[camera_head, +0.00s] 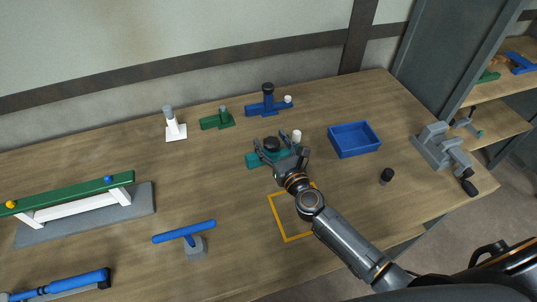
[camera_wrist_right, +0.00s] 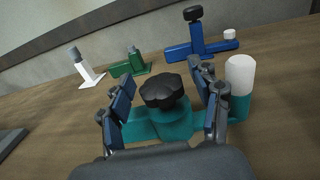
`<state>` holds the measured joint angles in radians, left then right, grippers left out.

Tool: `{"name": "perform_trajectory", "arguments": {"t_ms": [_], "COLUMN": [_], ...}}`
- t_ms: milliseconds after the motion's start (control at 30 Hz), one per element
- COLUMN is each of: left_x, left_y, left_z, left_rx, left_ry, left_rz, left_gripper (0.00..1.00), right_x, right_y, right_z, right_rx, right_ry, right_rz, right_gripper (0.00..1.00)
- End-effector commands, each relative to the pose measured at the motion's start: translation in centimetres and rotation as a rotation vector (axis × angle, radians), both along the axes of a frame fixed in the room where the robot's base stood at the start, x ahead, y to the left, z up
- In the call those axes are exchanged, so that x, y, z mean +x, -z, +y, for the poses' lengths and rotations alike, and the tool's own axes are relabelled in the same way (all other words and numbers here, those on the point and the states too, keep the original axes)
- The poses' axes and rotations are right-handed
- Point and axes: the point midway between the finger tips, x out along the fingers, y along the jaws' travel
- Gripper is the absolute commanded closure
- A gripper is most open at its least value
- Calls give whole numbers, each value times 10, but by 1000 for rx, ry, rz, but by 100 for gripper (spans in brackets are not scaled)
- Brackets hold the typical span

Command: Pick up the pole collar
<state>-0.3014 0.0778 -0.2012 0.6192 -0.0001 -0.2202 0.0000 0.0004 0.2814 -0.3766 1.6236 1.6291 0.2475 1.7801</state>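A teal piece with a black lobed knob (camera_wrist_right: 162,91) and a white-topped post (camera_wrist_right: 240,74) lies on the wooden bench; I take it to be the pole collar, though I cannot be sure. Its teal body (camera_head: 253,160) shows in the head view, partly hidden by my right gripper (camera_head: 281,148). In the right wrist view, the fingers of my right gripper (camera_wrist_right: 165,75) are spread on both sides of the black knob, with a visible gap. The right finger stands between the knob and the white-topped post. My left gripper is out of view.
Behind stand a blue fixture (camera_head: 268,106), a green one (camera_head: 217,120) and a white one (camera_head: 174,130). A blue tray (camera_head: 354,126), a black cylinder (camera_head: 387,176) and a grey vise (camera_head: 438,146) are to the right. An orange outline (camera_head: 278,219) marks the bench in front.

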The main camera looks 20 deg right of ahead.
Motion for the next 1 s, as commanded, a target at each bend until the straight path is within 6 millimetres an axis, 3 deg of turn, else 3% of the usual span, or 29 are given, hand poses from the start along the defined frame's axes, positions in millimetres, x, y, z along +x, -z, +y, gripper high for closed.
{"name": "perform_trajectory", "arguments": {"t_ms": [33,267,667,1000], "left_x": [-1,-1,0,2], "left_y": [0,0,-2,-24], "left_z": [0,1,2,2], "left_rx": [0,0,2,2], "left_ry": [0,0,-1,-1], "left_rz": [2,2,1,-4], "left_gripper": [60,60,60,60], "right_x": [0,0,0,0], "right_y": [0,0,-3,-31], "right_z": [0,0,0,0], "right_rx": [0,0,1,2], "right_ry": [0,0,0,1], "right_rz": [0,0,-2,-2], "right_gripper": [52,99,100,100]}}
